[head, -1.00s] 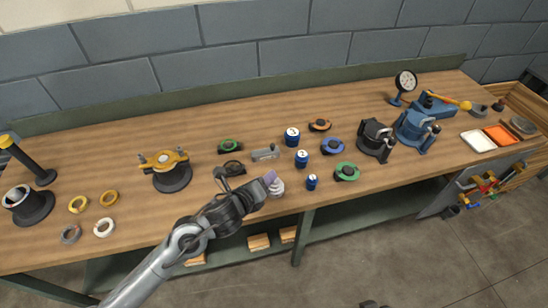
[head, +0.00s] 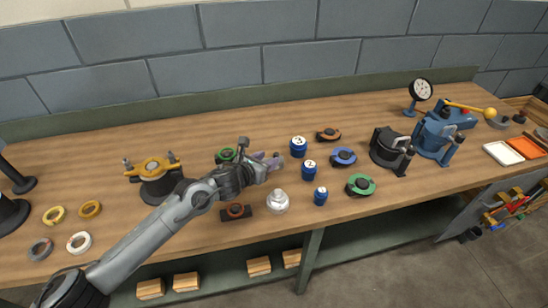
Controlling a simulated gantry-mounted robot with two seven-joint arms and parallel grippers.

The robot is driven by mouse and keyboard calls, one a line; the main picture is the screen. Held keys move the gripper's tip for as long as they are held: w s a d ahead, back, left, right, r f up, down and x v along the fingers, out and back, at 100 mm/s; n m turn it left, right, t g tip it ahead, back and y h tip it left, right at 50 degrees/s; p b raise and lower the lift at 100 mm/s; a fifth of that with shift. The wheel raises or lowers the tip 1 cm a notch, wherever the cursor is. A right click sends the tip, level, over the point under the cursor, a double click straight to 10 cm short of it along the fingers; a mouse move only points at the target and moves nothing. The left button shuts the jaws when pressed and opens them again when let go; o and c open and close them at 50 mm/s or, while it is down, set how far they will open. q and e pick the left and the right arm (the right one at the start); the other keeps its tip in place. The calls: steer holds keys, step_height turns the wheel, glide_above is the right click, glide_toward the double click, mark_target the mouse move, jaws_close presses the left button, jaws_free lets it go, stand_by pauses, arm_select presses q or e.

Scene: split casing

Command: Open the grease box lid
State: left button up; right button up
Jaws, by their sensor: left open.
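My left gripper (head: 270,161) reaches in from the left over the middle of the bench. It is open, with its purplish fingertips pointing right, at a small grey metal piece mostly hidden by them; contact cannot be told. A silver round container with a domed, knobbed top (head: 277,202) stands upright on the bench, just in front of the gripper and apart from it. Its top looks closed. No thing is clearly marked as the grease box, so I cannot tell which one it is. My right gripper is out of view.
Blue numbered cans (head: 309,170) stand just right of the gripper. A yellow-topped fixture (head: 155,170) stands left.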

mark_target(276, 155)
arm_select(q)
steer(key=shift+b+x, duration=0.6)
steer(key=shift+x, duration=2.05)
jaws_close()
